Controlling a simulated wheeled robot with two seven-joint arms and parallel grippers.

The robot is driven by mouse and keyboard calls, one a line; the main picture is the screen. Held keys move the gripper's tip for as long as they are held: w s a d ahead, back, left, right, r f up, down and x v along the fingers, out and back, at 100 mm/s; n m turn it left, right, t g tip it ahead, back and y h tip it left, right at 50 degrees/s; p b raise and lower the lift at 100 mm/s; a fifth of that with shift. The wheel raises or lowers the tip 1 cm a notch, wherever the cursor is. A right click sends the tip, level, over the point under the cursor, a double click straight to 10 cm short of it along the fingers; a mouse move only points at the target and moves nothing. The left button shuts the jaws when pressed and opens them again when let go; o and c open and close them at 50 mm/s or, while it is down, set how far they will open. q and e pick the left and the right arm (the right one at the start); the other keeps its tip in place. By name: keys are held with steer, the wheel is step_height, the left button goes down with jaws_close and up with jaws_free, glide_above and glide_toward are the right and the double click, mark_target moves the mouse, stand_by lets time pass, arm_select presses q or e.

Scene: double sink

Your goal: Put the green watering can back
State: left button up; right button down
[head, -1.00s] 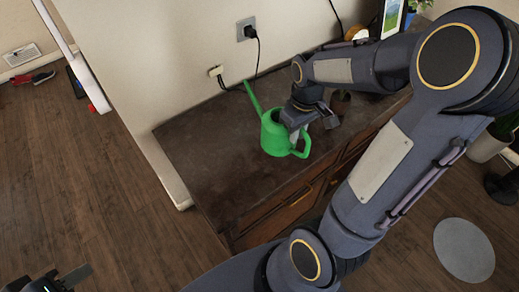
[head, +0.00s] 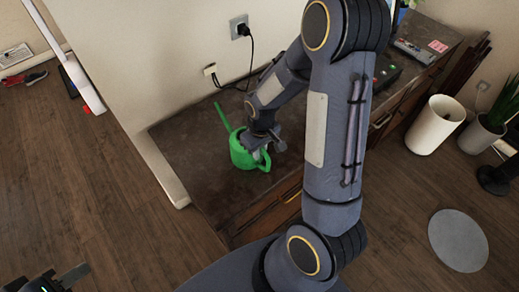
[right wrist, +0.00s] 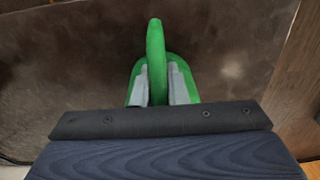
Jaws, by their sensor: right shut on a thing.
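The green watering can (head: 238,152) is at the dark cabinet top, in the middle of the head view, with its thin spout pointing up and left. I cannot tell whether its base touches the surface. My right gripper (head: 262,146) is at the can's right side and hides part of it. In the right wrist view, my right gripper's grey fingers (right wrist: 158,88) lie on both sides of the can's green handle (right wrist: 156,40), shut on it. My left gripper (head: 62,279) shows only partly at the bottom left corner, far from the can.
The cabinet top (head: 190,165) is bare left of the can. A wall with an outlet (head: 239,27) and cables rises behind it. A white bin (head: 434,125) and a potted plant (head: 484,132) stand on the floor at right. A grey disc (head: 458,241) lies on the floor.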

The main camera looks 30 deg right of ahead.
steer(key=shift+r, duration=0.1)
steer(key=shift+f, duration=0.2)
steer(key=c, duration=1.4)
jaws_free()
steer(key=shift+c, duration=0.2)
step_height(320, 180, up, 12)
steer(key=shift+s+d+r, duration=0.1)
steer(key=shift+s+d, duration=0.05)
steer(key=s+a+r+m+t+y, duration=0.1)
steer(key=s+a+r+t, duration=0.1)
steer(key=s+a+r, duration=0.2)
steer(key=s+a+r+m+t+y, duration=0.1)
steer(key=s+a+r+t+y, duration=0.1)
steer(key=s, duration=0.9)
step_height(320, 180, up, 2)
steer(key=shift+a+r+m+t, duration=0.2)
steer(key=shift+a+m+t, duration=0.2)
steer(key=shift+a+t, duration=0.5)
